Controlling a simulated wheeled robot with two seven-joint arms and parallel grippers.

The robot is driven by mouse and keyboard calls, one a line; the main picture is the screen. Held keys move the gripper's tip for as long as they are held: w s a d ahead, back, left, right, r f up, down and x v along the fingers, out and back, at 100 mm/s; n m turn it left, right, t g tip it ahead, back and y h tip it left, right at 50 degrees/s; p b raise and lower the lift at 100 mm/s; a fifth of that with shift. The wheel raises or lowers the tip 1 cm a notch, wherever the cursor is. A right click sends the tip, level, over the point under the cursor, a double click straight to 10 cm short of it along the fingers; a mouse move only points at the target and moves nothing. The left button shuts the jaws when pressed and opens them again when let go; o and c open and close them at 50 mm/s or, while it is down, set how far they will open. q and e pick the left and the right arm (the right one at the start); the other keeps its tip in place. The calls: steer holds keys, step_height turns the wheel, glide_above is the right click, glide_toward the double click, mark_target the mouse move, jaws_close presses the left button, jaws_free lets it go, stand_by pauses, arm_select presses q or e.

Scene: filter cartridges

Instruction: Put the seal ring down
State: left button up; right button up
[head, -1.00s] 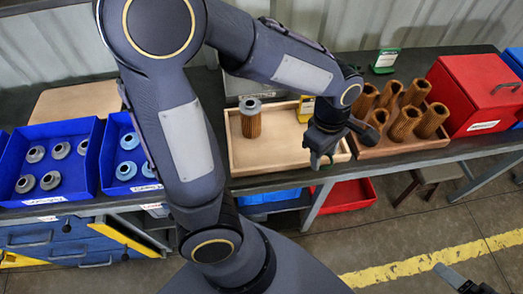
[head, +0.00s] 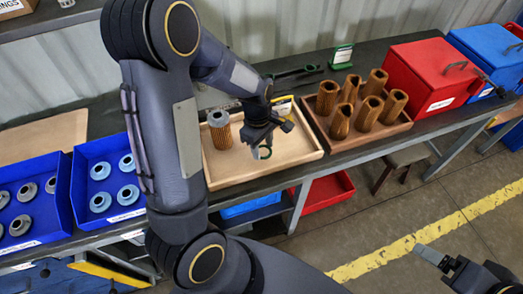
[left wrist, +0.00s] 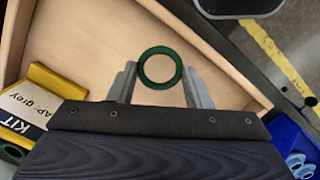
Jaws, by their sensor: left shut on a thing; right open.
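The seal ring (left wrist: 147,78) is a dark green ring, seen face-on between the fingertips of my left gripper (left wrist: 161,85) in the left wrist view. In the head view my left gripper (head: 260,151) is shut on the ring (head: 266,153), over the middle of the shallow wooden tray (head: 300,158). The gap between the ring and the tray floor is hard to tell. A brown pleated filter with a grey cap (head: 219,128) stands upright in the tray, left of the gripper. My right gripper (head: 430,254) is open at the lower right, away from the bench.
A yellow kit card (left wrist: 50,90) reading "CAP: grey" is at the tray's edge. Several brown filters (head: 368,112) stand in a wooden tray to the right. Blue bins (head: 75,205) with caps are at left, a red box (head: 425,75) at right. Tray floor right of the gripper is clear.

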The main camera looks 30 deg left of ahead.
mark_target(262, 152)
arm_select(q)
steer(key=shift+w+a+f, duration=0.1)
steer(key=shift+a+f, duration=0.1)
steer(key=shift+f, duration=1.6)
steer(key=shift+f, duration=0.25)
steer(key=o, duration=1.2)
steer(key=shift+r, duration=0.1)
steer(key=shift+c, duration=0.2)
